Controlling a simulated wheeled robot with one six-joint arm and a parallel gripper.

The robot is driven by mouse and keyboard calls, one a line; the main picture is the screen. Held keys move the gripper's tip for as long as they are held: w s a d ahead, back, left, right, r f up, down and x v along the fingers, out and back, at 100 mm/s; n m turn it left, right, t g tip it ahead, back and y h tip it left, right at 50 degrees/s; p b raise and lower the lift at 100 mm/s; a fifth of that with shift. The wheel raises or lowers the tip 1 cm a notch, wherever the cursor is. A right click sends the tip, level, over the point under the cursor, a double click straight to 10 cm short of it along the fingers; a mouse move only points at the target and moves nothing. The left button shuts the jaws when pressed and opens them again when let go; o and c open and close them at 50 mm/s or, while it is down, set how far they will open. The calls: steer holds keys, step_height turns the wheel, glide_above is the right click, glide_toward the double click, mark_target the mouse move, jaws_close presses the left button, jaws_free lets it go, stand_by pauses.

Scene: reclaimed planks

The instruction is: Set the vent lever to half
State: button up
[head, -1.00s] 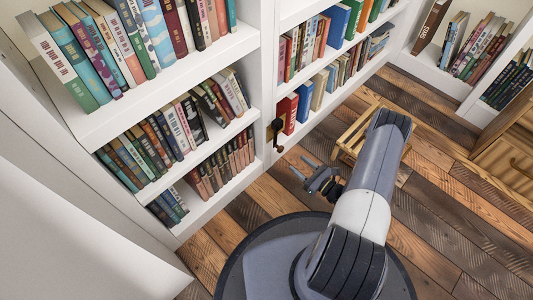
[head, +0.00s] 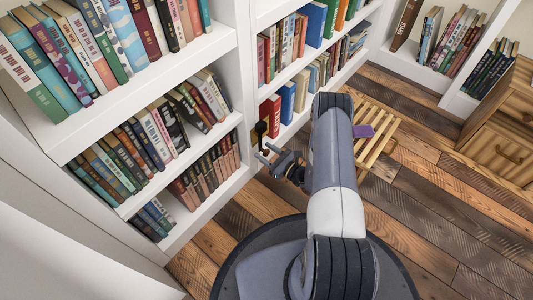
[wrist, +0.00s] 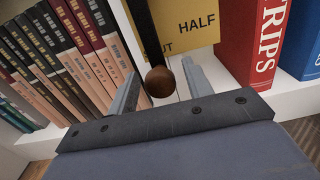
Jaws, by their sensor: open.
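The vent lever (wrist: 146,35) is a dark rod with a round brown knob (wrist: 160,81), in front of a yellow plate (wrist: 190,22). The plate reads "HALF" at the right, with letters ending in "UT" lower, partly hidden by the rod. The rod points down, near the lower word. In the head view the lever (head: 261,128) is on the white shelf upright. My gripper (head: 264,152) is open just below it. In the wrist view the knob appears between the spread fingers (wrist: 158,78); I cannot tell whether they touch it.
Bookshelves (head: 185,62) full of books stand left and behind the lever. A red book (wrist: 250,40) is right of the plate. A slatted wooden stool (head: 378,150) with a purple item (head: 363,131) stands right of my arm. A wooden drawer unit (head: 500,135) is at far right.

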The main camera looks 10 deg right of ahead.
steer(key=shift+c, duration=0.3)
jaws_close()
steer(key=shift+d, duration=0.15)
